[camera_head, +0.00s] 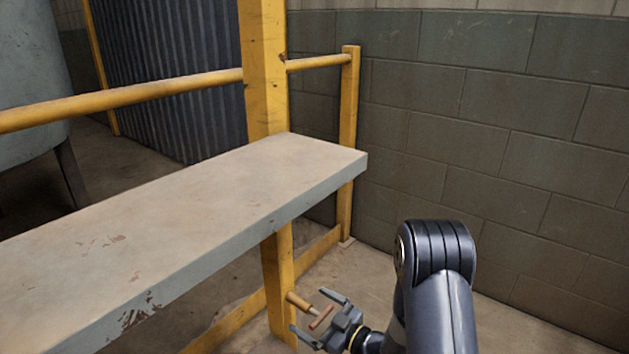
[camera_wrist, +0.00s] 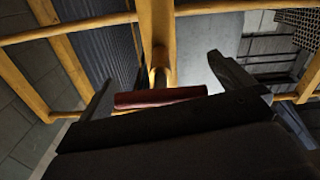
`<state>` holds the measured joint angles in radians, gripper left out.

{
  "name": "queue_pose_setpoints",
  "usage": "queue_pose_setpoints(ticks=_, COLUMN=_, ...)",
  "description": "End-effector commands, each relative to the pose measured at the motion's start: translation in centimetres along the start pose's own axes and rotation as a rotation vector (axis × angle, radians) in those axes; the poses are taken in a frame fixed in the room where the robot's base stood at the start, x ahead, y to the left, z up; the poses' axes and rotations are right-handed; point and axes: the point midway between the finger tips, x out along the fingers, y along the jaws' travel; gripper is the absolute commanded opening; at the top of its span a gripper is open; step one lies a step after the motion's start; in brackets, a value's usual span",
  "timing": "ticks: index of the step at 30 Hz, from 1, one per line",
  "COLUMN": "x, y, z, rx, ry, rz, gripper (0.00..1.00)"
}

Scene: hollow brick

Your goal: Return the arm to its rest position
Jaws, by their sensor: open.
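My gripper (camera_head: 307,309) is open at the bottom of the head view, low beside the yellow post and below the level of the grey slab. A red bar (camera_head: 320,317) lies between its spread fingers. A short brass-coloured stem (camera_head: 297,302) reaches from the post toward this bar. In the wrist view the red bar (camera_wrist: 160,97) lies crosswise between the two fingers, with a gap at each side. I cannot tell whether the bar touches the palm. My arm bends up at the right of the head view.
A grey slab (camera_head: 190,215) juts across the left and middle, above my gripper. A yellow post (camera_head: 265,70) and yellow rails (camera_head: 120,99) stand close by. A block wall (camera_head: 500,130) fills the right. A grey tank (camera_head: 32,70) stands far left. Floor between slab and wall looks clear.

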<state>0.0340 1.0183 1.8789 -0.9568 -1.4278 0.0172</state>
Motion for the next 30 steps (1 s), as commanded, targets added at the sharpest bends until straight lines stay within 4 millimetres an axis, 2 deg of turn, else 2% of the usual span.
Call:
queue_pose_setpoints(ticks=3, x=1.9, y=-0.1, z=0.1, rx=-0.001, ry=0.002, rz=-0.002, gripper=1.00)
queue_pose_setpoints(ticks=10, x=1.7, y=0.0, z=0.0, rx=-0.079, ry=0.000, rz=0.001, gripper=1.00)
queue_pose_setpoints(ticks=20, x=1.6, y=0.0, z=0.0, rx=-0.090, ry=0.000, rz=0.001, gripper=1.00)
queue_pose_setpoints(ticks=28, x=1.5, y=0.0, z=0.0, rx=-0.023, ry=0.000, rz=0.001, gripper=1.00)
queue_pose_setpoints(ticks=30, x=0.7, y=0.1, z=-0.1, rx=0.006, ry=-0.002, rz=0.004, gripper=1.00)
